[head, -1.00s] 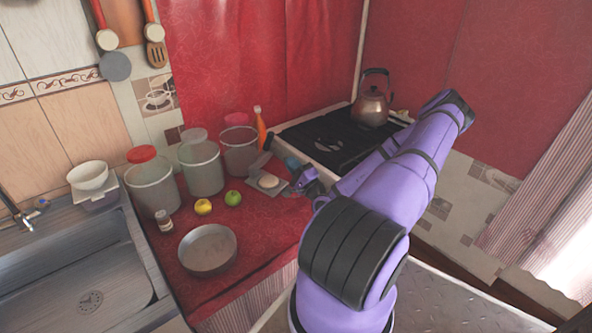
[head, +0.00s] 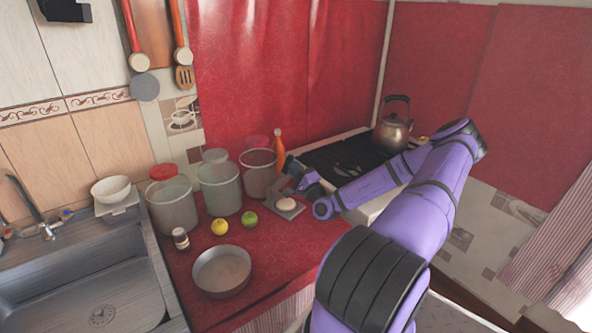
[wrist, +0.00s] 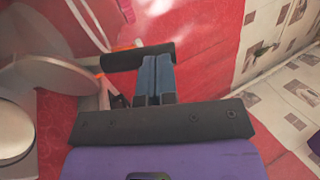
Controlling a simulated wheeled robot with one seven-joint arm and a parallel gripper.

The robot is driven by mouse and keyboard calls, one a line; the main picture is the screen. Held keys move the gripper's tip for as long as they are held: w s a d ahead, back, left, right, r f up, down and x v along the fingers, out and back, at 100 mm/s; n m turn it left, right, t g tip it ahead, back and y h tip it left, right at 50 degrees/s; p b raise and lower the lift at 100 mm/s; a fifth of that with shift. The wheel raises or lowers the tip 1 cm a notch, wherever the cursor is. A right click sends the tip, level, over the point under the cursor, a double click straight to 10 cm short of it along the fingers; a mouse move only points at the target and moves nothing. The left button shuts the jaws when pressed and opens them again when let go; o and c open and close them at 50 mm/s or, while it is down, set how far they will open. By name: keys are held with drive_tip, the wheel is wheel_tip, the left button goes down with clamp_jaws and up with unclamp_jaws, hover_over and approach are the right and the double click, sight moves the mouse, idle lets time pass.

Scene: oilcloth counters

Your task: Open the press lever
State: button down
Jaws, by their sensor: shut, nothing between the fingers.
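The grey press (head: 291,212) stands on the red counter by the stove, with a pale round piece (head: 286,203) on its plate. In the wrist view, a dark cylindrical handle (wrist: 122,60), seemingly the lever's, lies across the fingertips. My gripper (head: 299,182) is at the upper part of the press. Its blue fingers (wrist: 153,62) are together and empty, at or very near the right end of the handle. I cannot tell whether they touch it. The lever's angle is hard to make out behind my gripper.
Clear jars (head: 219,190) and an orange bottle (head: 279,148) stand left of and behind the press. A green apple (head: 249,219), a yellow fruit (head: 219,226) and a metal pan (head: 221,272) lie in front. A kettle (head: 393,133) stands on the stove (head: 337,157).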

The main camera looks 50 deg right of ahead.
sight(288, 159)
drive_tip(key=shift+g, duration=0.5)
drive_tip(key=shift+w+r, duration=0.6)
drive_tip(key=shift+w, duration=0.25)
drive_tip(key=shift+w+r, duration=0.6)
drive_tip(key=shift+w, duration=0.25)
